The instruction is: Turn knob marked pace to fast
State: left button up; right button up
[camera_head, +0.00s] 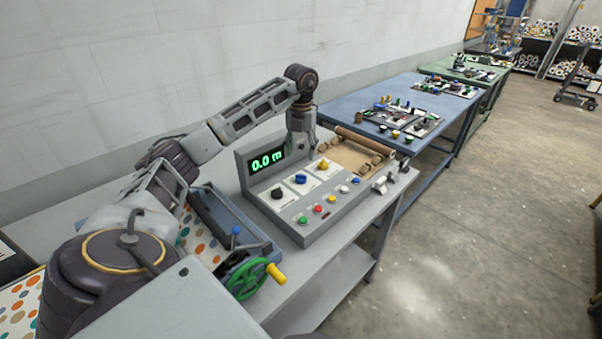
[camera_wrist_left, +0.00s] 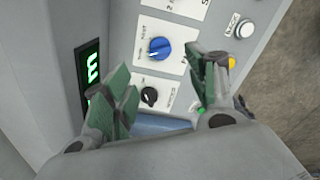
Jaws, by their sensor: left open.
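The grey control panel (camera_head: 318,212) stands on the table with a black knob (camera_head: 278,193), a blue knob (camera_head: 300,179) and a yellow knob (camera_head: 323,164). In the left wrist view the blue knob (camera_wrist_left: 158,49) lies just past my fingertips, beside small print that seems to include FAST. The black knob (camera_wrist_left: 149,96) shows between my fingers. The word pace is not clearly legible. In the wrist view the left gripper (camera_wrist_left: 168,76) is open and empty. My right gripper is not in view.
The raised green display (camera_head: 267,161) reads 0.0 m. Several push buttons, including a red one (camera_head: 318,210), line the panel's front. A green handwheel (camera_head: 248,280) with a yellow handle stands at the near left.

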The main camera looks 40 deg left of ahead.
aim_at(301, 175)
pick_arm(q)
notch_tip(301, 175, down, 8)
jog(key=shift+f+p, duration=0.2)
jog(key=shift+p, duration=0.1)
jog(key=shift+f, duration=0.6)
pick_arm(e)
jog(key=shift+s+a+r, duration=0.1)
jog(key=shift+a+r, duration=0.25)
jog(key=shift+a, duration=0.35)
pick_arm(q)
jog(key=c, duration=0.9)
jog(key=shift+c, duration=0.6)
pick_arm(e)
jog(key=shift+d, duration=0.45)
